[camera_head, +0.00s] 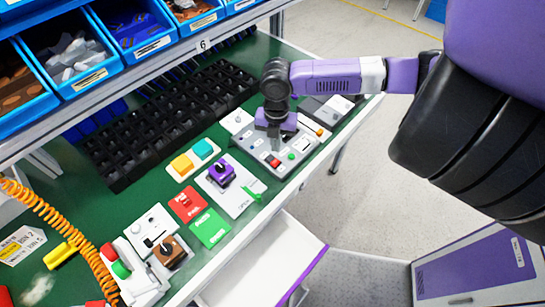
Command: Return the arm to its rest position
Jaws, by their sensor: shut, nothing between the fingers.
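My arm reaches in from the right, with its purple forearm level over the right end of the green workbench (75,210). My gripper (275,148) hangs down from the wrist, shut and empty, over the grey control panel (285,160). I cannot tell whether its fingertips touch the panel. Left of it, a purple rotary switch (221,174) stands on a white plate. A brown rotary knob (168,250) sits on another white plate at the front left.
Blue bins (75,55) on a shelf line the back. A black compartment tray (150,130) lies behind the switches. Red (188,203) and green (209,228) plates lie nearby. An open drawer (265,262) juts out in front. A purple-doored cabinet (480,272) stands at lower right.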

